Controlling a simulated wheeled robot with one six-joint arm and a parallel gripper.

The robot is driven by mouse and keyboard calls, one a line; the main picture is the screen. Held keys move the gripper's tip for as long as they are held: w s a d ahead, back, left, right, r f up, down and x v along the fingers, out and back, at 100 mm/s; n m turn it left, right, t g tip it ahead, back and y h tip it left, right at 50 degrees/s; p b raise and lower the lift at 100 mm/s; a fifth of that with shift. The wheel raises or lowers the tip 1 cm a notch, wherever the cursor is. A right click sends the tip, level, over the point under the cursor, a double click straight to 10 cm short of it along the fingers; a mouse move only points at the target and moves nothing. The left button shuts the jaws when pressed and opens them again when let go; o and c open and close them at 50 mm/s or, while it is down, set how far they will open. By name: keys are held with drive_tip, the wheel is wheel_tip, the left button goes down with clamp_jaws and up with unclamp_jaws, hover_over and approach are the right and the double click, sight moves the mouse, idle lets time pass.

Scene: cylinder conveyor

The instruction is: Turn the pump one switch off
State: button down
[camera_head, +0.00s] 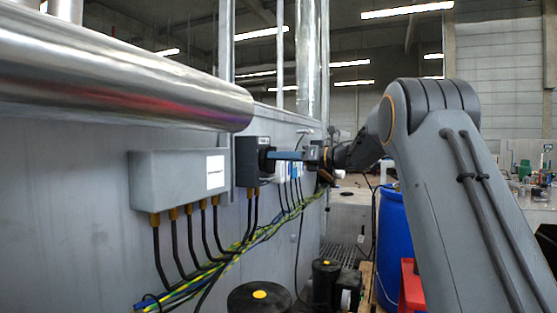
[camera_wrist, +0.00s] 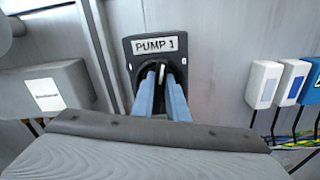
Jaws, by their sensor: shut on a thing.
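The pump one switch is a dark box on the grey wall, and it shows side-on in the head view (camera_head: 246,160). In the wrist view its dark plate (camera_wrist: 135,66) bears a white label reading PUMP 1. My gripper (camera_wrist: 162,76) has blue fingers that reach to the switch knob and are shut on it. In the head view my gripper (camera_head: 272,155) meets the front of the switch box from the right. Most of the knob is hidden between the fingers, so its exact setting is hard to tell.
A grey junction box (camera_head: 180,182) with black cables is left of the switch. Small white and blue boxes (camera_wrist: 265,84) are to its right. A large metal pipe (camera_head: 120,70) runs above. A blue barrel (camera_head: 392,250) stands at the lower right.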

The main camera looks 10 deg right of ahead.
drive_tip(key=shift+w+d+f+m+p, duration=0.15)
drive_tip(key=shift+m+p, duration=0.55)
drive_tip(key=shift+m, duration=1.85)
drive_tip(key=shift+w+d+f+m+p, duration=0.25)
drive_tip(key=shift+m+p, duration=0.5)
drive_tip(key=shift+m, duration=1.75)
drive_tip(key=shift+w+a+f+m+p, duration=0.2)
drive_tip(key=shift+m+p, duration=0.5)
drive_tip(key=shift+m, duration=1.85)
drive_tip(key=shift+s+d+f, duration=0.1)
drive_tip(key=shift+s, duration=0.05)
drive_tip(key=c, duration=1.7)
unclamp_jaws()
drive_tip(key=shift+c, duration=0.2)
